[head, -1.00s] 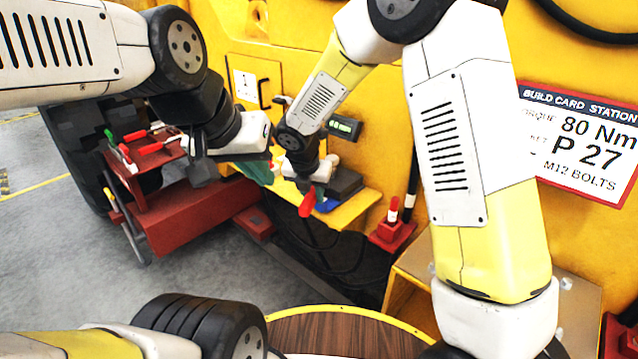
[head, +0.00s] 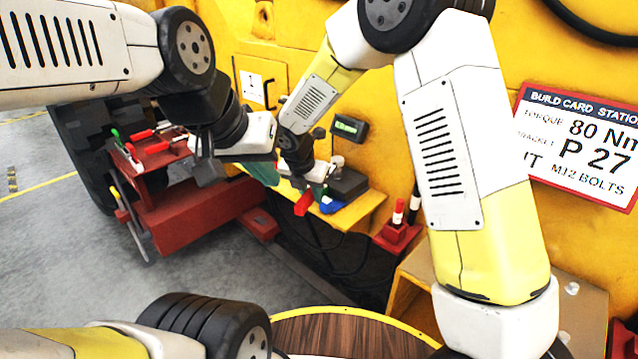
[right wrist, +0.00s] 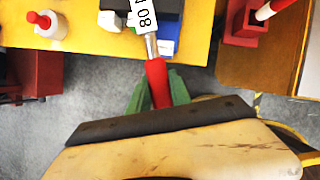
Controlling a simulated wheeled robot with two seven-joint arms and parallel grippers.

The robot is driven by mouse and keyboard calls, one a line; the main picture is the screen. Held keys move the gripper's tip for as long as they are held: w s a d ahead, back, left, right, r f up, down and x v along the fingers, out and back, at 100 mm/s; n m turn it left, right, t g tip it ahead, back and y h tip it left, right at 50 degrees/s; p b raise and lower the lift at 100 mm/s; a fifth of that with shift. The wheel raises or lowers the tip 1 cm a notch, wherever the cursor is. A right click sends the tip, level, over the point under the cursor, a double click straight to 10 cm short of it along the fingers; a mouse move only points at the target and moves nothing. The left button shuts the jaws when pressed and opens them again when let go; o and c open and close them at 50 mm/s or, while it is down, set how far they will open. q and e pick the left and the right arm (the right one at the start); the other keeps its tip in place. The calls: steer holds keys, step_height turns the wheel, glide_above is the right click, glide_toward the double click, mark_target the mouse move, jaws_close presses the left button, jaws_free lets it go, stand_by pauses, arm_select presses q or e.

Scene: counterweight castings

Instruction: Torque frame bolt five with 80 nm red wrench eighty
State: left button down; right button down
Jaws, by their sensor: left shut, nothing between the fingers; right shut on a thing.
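My right gripper (right wrist: 158,95) is shut on the red handle of a wrench (right wrist: 156,80). A white tag on the wrench reads 80, upside down in the right wrist view. In the head view the wrench's red handle (head: 304,203) hangs below my right gripper, over the yellow shelf. Its far end overlaps the white and blue things there; I cannot tell whether it touches them. My left gripper (head: 264,173) is shut and empty, left of the right one, its green fingers partly hidden. I cannot make out frame bolt five.
The yellow shelf (head: 362,211) carries a dark box (head: 348,184) and a blue item (head: 331,206). A small green-lit display (head: 348,128) is above. A red cart (head: 190,215) with several tools stands left. A red holder (head: 393,238) stands right. The build card (head: 580,145) reads 80 Nm.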

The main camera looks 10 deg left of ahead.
steer(key=shift+w+a+r, duration=0.1)
steer(key=shift+a, duration=0.1)
steer(key=shift+w+a+m, duration=0.25)
steer(key=shift+a+m, duration=0.25)
steer(key=shift+a, duration=0.25)
steer(key=shift+w+a, duration=0.1)
steer(key=shift+a, duration=0.05)
steer(key=shift+w+a+m+h, duration=0.4)
steer(key=shift+a+m, duration=0.2)
steer(key=shift+a, duration=0.1)
steer(key=shift+a, duration=0.1)
stand_by(0.4)
steer(key=shift+w+a+m+g, duration=0.3)
steer(key=shift+w+a+m, duration=0.15)
steer(key=shift+a+m, duration=0.2)
steer(key=shift+w+a, duration=0.1)
steer(key=shift+a, duration=0.05)
stand_by(0.3)
